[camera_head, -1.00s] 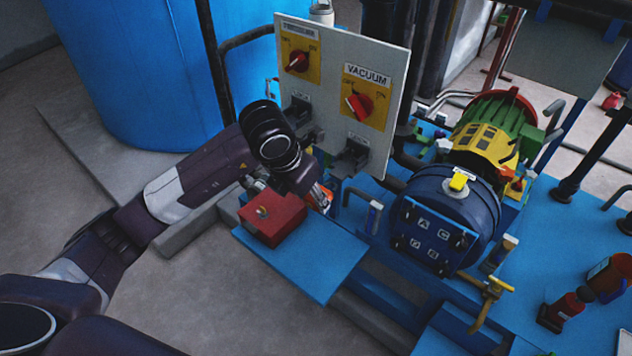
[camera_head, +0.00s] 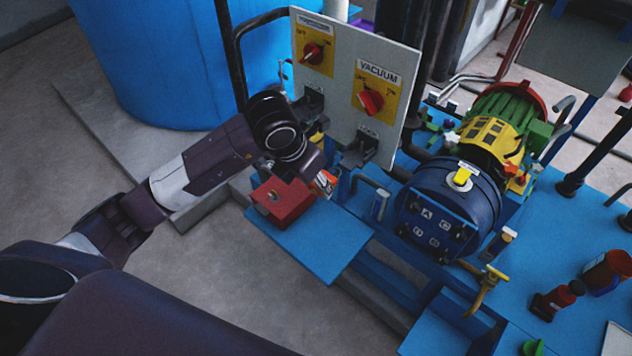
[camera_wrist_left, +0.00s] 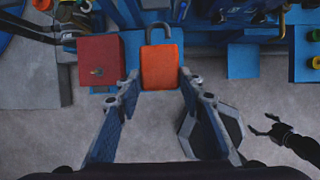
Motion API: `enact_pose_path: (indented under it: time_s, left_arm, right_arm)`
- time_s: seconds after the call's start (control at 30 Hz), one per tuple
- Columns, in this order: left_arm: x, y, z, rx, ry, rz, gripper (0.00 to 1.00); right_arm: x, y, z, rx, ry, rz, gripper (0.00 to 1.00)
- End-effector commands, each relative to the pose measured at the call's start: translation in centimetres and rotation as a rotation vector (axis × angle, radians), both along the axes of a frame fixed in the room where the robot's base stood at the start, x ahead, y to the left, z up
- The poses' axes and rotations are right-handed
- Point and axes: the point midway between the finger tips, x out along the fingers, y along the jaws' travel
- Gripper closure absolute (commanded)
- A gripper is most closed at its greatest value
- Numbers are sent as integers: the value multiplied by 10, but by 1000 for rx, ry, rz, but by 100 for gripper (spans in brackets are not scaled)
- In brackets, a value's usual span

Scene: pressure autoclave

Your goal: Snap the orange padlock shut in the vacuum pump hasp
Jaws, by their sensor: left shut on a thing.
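The orange padlock (camera_wrist_left: 160,67) is between my left gripper's fingers (camera_wrist_left: 160,82) in the left wrist view, its grey shackle pointing away from the gripper. I cannot tell whether the shackle is latched. In the head view the padlock (camera_head: 325,183) shows at the tip of my left gripper (camera_head: 318,181), above the blue shelf. The dark vacuum hasp (camera_head: 360,151) is on the panel below the red VACUUM switch (camera_head: 370,101). The padlock is apart from it, lower and to the left. My right gripper (camera_wrist_left: 264,124) shows at the wrist view's right, fingers apart and empty.
A red box (camera_head: 285,204) sits on the blue shelf (camera_head: 316,240), close left of the padlock. The pale switch panel (camera_head: 340,70) stands behind my left gripper.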

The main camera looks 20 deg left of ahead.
Motion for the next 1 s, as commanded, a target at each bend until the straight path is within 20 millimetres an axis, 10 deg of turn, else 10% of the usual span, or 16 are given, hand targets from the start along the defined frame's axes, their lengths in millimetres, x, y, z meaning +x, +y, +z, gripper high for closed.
enact_pose_path:
  time_s: [1.0]
  left_arm:
    - [55, -20, 0, 1, -1, -1, 92]
  right_arm:
    - [0, 0, -18, 0, 0, -1, 19]
